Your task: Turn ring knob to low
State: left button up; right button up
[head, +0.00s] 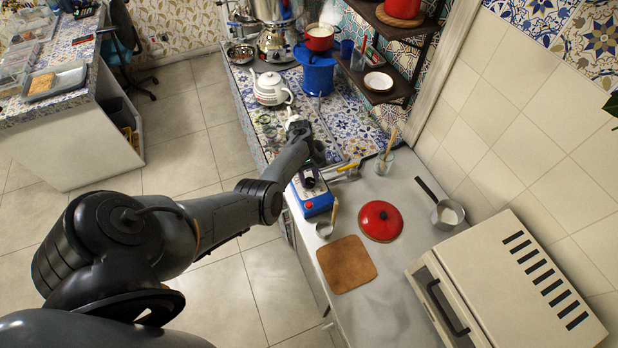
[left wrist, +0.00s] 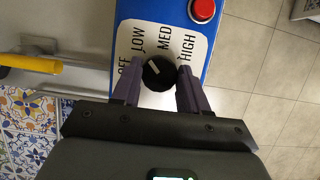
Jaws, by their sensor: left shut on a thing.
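The black ring knob (left wrist: 158,74) sits on the white dial plate of a blue unit (left wrist: 207,53), which also shows in the head view (head: 317,205). The plate reads OFF, LOW, MED and HIGH. The knob's white mark sits at its upper left, on the side of OFF and LOW; I cannot tell exactly which word it meets. My left gripper (left wrist: 160,69) has its purple fingers on both sides of the knob and is shut on it. In the head view my left gripper (head: 308,180) is over the blue unit. My right gripper is not in view.
A red button (left wrist: 202,10) is on the blue unit. Near it on the counter are a wooden board (head: 346,264), a red lid (head: 381,220), a small pot (head: 325,229) and a glass with utensils (head: 384,163). A white teapot (head: 271,90) stands farther back.

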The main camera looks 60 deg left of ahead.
pick_arm(q)
jog(key=o, duration=1)
jog(key=shift+a+r, duration=0.1)
jog(key=shift+r, duration=0.05)
jog(key=v, duration=1)
jog(key=shift+r, duration=0.3)
jog(key=shift+c, duration=0.2)
